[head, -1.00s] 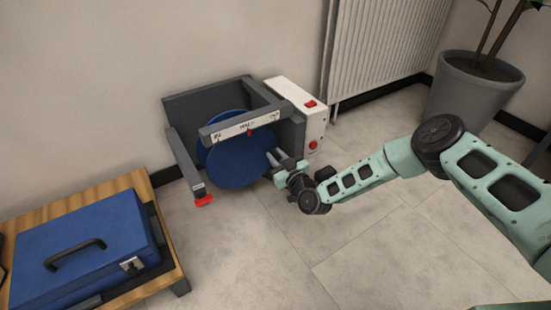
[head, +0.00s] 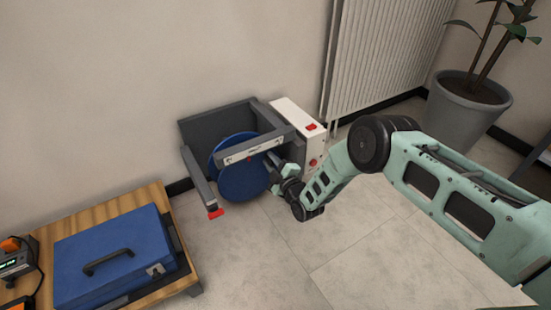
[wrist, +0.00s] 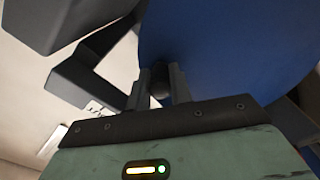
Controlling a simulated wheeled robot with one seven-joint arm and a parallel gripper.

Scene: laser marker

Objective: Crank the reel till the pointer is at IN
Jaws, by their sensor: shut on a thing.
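The reel is a blue disc (head: 243,182) in a grey frame (head: 200,180) on the floor by the wall. A white scale strip (head: 252,150) crosses the frame's front bar above the disc. Its lettering and the pointer's exact place on it are too small to read here. My gripper (head: 273,162) is at the disc's right edge. In the wrist view, the fingers (wrist: 161,88) are shut on a dark crank knob (wrist: 159,78) against the blue disc face. The fingers hide part of the knob.
A red-tipped bar (head: 215,212) sticks out at front left. A wooden table (head: 182,262) with a blue case (head: 112,258) is at left. A radiator (head: 380,55) and potted plant (head: 468,105) stand behind. Floor in front is clear.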

